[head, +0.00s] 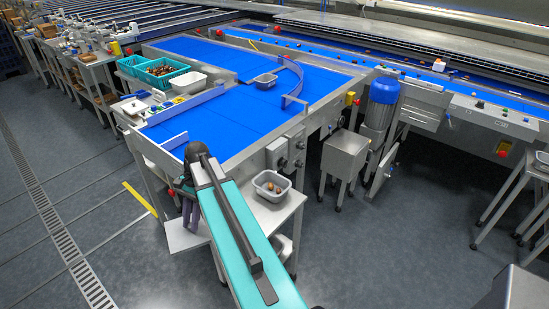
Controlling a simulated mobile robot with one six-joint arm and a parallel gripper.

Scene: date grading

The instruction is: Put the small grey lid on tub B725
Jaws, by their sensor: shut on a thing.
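My gripper (190,213) points down over the left part of the silver side table, partly covered by my teal arm. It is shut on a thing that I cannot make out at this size. A grey tub (270,186) with dark contents stands open on the right part of that table. No label can be read, so I cannot tell which tub is B725. I cannot make out the small grey lid as a separate thing.
The silver side table (277,215) adjoins the blue belt (218,117). Teal crates (165,74) with dates, a white tub (189,83) and a white tray (134,107) line the belt's left side. A blue guide (293,84) curves over the belt.

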